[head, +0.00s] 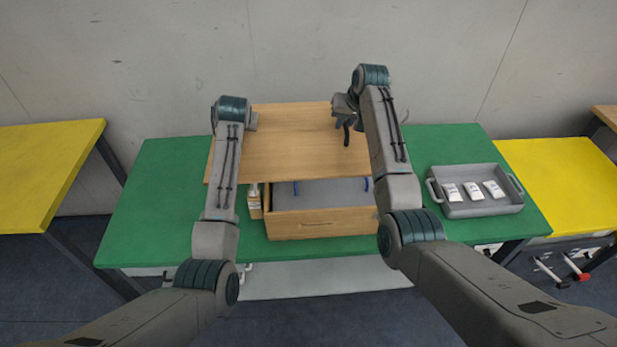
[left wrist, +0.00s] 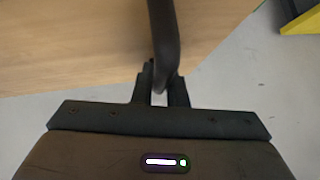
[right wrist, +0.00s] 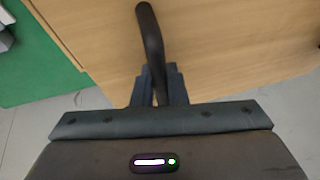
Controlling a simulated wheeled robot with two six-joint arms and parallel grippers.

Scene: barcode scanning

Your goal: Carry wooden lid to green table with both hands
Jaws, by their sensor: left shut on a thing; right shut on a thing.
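The wooden lid (head: 285,150) is a flat light-brown board, held above the green table (head: 150,205) and partly over a wooden box (head: 318,223). My right gripper (head: 347,118) is at the lid's right side, shut on a dark curved handle (right wrist: 150,35) of the lid. My left gripper (left wrist: 160,88) is shut on another dark handle (left wrist: 164,35), as the left wrist view shows. In the head view, my left arm hides the left handle and most of that gripper. The lid looks slightly tilted.
A grey tray (head: 475,208) with white packets sits on the right of the table. Yellow tables flank both sides. The green table's left part is bare.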

